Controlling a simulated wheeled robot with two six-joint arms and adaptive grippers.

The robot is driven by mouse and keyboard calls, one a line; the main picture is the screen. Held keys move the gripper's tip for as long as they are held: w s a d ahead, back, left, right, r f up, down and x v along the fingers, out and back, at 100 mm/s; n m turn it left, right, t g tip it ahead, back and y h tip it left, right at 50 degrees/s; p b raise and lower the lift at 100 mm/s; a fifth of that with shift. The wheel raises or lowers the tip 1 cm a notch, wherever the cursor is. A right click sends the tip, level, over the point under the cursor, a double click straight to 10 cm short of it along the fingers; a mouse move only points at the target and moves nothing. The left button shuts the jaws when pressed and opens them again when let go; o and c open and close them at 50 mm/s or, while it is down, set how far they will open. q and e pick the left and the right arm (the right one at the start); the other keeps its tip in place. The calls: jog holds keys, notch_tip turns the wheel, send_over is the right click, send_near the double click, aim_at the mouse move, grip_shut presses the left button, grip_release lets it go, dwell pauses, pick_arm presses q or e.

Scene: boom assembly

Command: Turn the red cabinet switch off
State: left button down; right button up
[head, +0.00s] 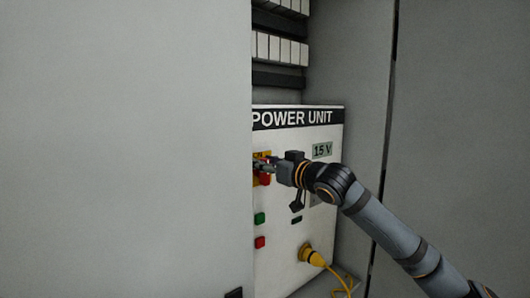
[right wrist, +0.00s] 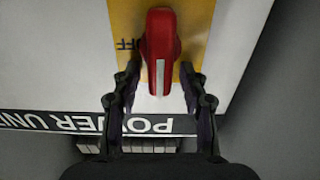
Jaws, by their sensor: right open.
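The red cabinet switch (head: 264,179) sits on a yellow plate on the front of the white power unit (head: 290,215). In the right wrist view the red switch handle (right wrist: 160,45) has a pale stripe on its end, and part of the word OFF shows on the yellow plate (right wrist: 201,20) to its left. My right gripper (head: 266,164) is at the switch in the head view. In the wrist view its fingers (right wrist: 160,77) are open, one on each side of the handle's striped end. I cannot tell whether they touch it. My left gripper is out of view.
A large grey panel (head: 125,150) covers the left and hides the unit's left edge. Below the switch are a green button (head: 259,218) and a red button (head: 259,242). A yellow plug (head: 312,256) with its cable is lower right. A 15 V display (head: 322,150) is above right.

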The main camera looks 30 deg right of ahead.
aim_at(257, 175)
grip_shut()
dwell(0.3)
jog(key=shift+a, duration=0.1)
jog(key=n, duration=0.1)
jog(key=n+p, duration=0.1)
jog(key=n, duration=0.1)
jog(key=shift+a, duration=0.35)
jog(key=n+p, duration=0.1)
jog(key=n, duration=0.2)
jog(key=a+f+n+p, duration=0.1)
jog(key=n+p, duration=0.1)
jog(key=n, duration=0.2)
jog(key=a+f+n+p, duration=0.1)
jog(key=n, duration=0.3)
jog(key=shift+s, duration=0.15)
jog(key=shift+f+n+p, duration=0.25)
jog(key=shift+n, duration=0.7)
jog(key=shift+f+n+p, duration=0.25)
jog(key=shift+n, duration=0.7)
